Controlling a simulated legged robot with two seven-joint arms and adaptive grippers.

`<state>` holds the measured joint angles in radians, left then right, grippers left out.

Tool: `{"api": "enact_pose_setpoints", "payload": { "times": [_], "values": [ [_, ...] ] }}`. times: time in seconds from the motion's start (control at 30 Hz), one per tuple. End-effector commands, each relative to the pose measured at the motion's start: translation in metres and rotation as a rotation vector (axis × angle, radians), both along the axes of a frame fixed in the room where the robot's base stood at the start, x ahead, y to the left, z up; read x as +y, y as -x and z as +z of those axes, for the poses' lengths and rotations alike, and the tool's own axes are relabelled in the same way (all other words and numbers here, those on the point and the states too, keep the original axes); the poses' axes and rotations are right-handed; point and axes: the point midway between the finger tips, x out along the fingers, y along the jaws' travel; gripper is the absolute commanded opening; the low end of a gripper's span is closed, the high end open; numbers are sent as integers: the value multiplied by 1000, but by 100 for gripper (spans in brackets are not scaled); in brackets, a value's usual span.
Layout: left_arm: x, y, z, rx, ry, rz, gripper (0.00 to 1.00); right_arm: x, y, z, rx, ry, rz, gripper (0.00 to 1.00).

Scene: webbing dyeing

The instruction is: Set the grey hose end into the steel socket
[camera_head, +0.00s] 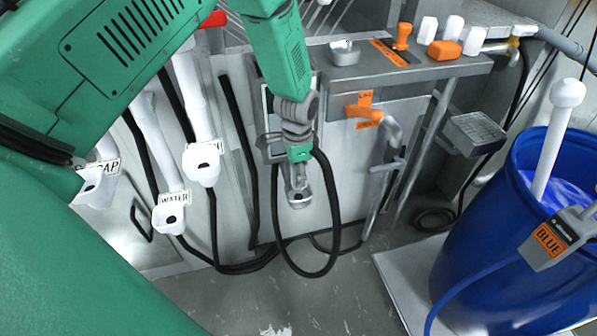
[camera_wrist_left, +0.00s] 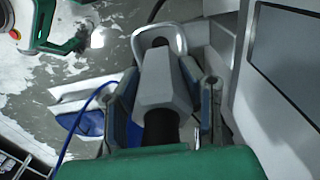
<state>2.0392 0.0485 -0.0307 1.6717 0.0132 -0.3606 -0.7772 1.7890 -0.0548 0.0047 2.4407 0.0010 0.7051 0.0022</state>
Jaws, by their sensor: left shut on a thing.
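My left gripper (camera_head: 299,172) reaches down in front of the grey cabinet, and its fingers (camera_wrist_left: 165,103) close on both sides of a grey block-shaped hose end (camera_wrist_left: 168,85). A black hose leaves the hose end on the wrist side and hangs in a loop in the head view. A pale steel ring, which looks like the socket (camera_wrist_left: 151,38), lies at the hose end's far tip. It also shows below the gripper in the head view (camera_head: 299,200). I cannot tell whether the tip is inside or only over it. My right gripper is not in view.
White holders marked SOAP (camera_head: 91,184) and WATER (camera_head: 168,217) hang at left. The cabinet top (camera_head: 425,70) carries orange and white parts. A blue barrel (camera_head: 475,235) with a BLUE-labelled nozzle (camera_head: 549,244) stands at right. Black hoses lie along the floor.

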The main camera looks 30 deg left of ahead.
Motion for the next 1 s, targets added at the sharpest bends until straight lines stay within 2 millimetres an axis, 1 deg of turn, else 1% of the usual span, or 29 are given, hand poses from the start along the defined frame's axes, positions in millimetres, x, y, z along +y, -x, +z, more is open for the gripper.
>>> {"api": "enact_pose_setpoints", "payload": {
  "times": [0.03, 0.23, 0.6, 0.73, 1.0],
  "values": [
    [0, 0, -6, -1, -1, 0, 0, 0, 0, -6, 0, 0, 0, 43],
    [0, 0, -20, -1, -1, -1, 0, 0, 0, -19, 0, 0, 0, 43],
    [0, 0, -43, 0, 0, 0, 0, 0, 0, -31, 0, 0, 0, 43],
    [0, 0, -47, -1, -1, 0, 0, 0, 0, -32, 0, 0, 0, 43],
    [0, 0, -47, -1, 0, 0, 0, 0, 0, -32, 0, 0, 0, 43]
  ]
}}
